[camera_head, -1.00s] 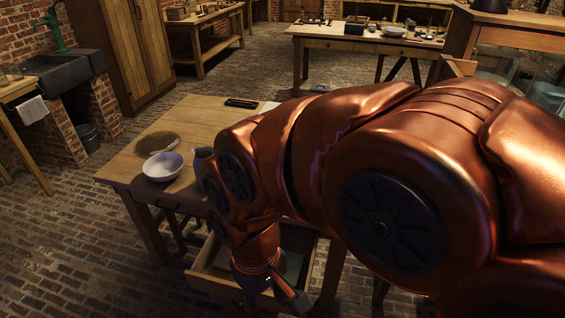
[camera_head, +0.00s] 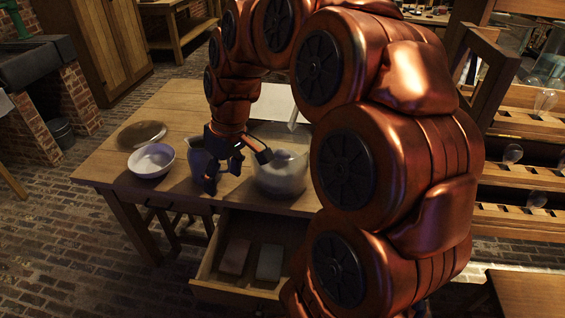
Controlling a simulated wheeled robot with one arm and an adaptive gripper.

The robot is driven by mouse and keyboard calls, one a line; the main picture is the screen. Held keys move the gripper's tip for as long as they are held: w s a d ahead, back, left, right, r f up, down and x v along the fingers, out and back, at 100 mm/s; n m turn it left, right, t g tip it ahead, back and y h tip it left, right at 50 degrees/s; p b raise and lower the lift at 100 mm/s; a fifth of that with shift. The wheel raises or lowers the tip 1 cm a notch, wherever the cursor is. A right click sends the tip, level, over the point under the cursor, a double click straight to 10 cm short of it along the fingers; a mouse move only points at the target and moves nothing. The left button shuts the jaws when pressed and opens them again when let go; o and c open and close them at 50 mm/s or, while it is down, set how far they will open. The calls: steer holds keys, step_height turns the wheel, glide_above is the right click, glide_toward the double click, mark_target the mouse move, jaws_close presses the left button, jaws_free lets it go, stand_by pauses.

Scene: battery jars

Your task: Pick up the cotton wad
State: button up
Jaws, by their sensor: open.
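I cannot make out a cotton wad in this view; my arm covers part of the table. My gripper (camera_head: 238,174) hangs over the front of the wooden table (camera_head: 180,105), its dark fingers spread and nothing seen between them. It is between a blue-grey jug (camera_head: 198,155) on the left, partly overlapped by a finger, and a rounded translucent vessel (camera_head: 283,176) on the right. An open drawer (camera_head: 236,292) below the tabletop holds a reddish-brown block (camera_head: 234,257) and a grey block (camera_head: 270,262).
A white bowl (camera_head: 152,160) and a round brown dish (camera_head: 141,135) stand at the table's left. A pale sheet (camera_head: 274,102) lies behind my arm. A wooden rack (camera_head: 522,185) with glass pieces stands at the right. Brick floor is clear at the lower left.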

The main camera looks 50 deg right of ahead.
steer(key=w+d+f+t+b, duration=0.1)
steer(key=w+d+f+b, duration=0.15)
steer(key=d, duration=0.35)
steer(key=w+d+f+t+b, duration=0.1)
steer(key=w+d, duration=0.3)
steer(key=d, duration=0.3)
steer(key=t+b, duration=0.1)
steer(key=b, duration=0.1)
glide_toward(283, 151)
step_height(283, 151, down, 3)
steer(key=a, duration=0.1)
steer(key=shift+h, duration=0.4)
steer(key=shift+w+r+p+x, duration=0.1)
steer(key=shift+w+p+x, duration=0.1)
steer(key=shift+x, duration=1.05)
steer(key=shift+w+r+p+x, duration=0.1)
steer(key=shift+w+p+x, duration=0.1)
steer(key=shift+x, duration=1)
steer(key=shift+w+p+x, duration=0.1)
steer(key=shift+w+x, duration=0.05)
steer(key=shift+x, duration=1.1)
steer(key=c, duration=0.9)
step_height(283, 151, up, 10)
steer(key=shift+r+b, duration=0.1)
steer(key=shift+b, duration=0.25)
